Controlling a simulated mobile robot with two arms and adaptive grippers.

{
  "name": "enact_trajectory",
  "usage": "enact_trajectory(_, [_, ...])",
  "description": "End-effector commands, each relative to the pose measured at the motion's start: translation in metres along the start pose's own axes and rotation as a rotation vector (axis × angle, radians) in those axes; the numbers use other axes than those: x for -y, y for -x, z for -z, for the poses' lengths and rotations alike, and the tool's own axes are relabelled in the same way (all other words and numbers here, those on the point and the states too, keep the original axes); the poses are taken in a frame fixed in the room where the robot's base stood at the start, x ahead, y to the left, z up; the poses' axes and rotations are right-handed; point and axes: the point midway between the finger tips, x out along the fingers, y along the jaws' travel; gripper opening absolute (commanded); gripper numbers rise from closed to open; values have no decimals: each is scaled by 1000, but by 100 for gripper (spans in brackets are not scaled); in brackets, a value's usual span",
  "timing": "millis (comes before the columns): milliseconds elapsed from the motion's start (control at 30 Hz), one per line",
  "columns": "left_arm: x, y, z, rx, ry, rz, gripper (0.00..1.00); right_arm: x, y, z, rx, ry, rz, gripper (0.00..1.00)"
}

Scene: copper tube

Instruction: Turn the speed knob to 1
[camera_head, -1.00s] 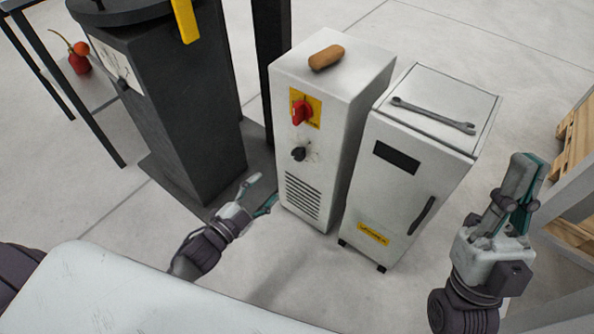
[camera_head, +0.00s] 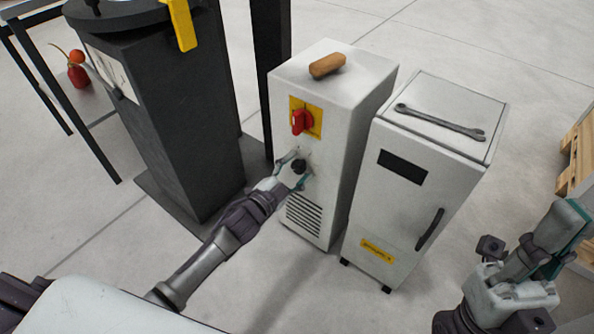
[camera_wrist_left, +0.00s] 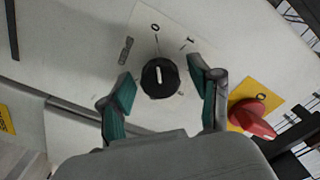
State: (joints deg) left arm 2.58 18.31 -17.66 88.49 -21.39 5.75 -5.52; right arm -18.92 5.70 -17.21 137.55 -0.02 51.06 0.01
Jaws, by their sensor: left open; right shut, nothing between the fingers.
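The speed knob (camera_head: 298,166) is a small black round knob on the front of the white cabinet (camera_head: 345,105). In the left wrist view the black knob (camera_wrist_left: 158,77) shows a white mark pointing up, roughly towards the printed 0 (camera_wrist_left: 155,28). The printed 1 (camera_wrist_left: 188,42) lies to the right of the 0. My left gripper (camera_head: 293,171) is open, with one finger on each side of the knob. In the left wrist view, gaps show between both fingers and the knob. My right gripper (camera_head: 562,240) is shut and empty at the lower right.
A red switch (camera_head: 301,121) on a yellow plate sits above the knob and close to a left finger. A brown cylindrical object (camera_head: 327,65) lies on the cabinet. A second white cabinet (camera_head: 405,190) with a wrench (camera_head: 440,122) on top stands to the right. A dark pillar machine (camera_head: 180,120) stands left.

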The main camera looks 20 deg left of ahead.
Motion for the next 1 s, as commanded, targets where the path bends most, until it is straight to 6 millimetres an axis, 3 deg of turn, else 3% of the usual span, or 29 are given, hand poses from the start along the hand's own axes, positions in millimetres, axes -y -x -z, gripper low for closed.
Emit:
enact_trajectory(300, [0,-3,0,0,1,0,63,0,0,0,2,0,0,0])
enact_trajectory(667, [0,-3,0,0,1,0,5,0,-1,0,-1,0,0,0])
enact_trajectory(1000, [0,-3,1,-1,-45,0,3,0,-3,2,-5,0,-1,0])
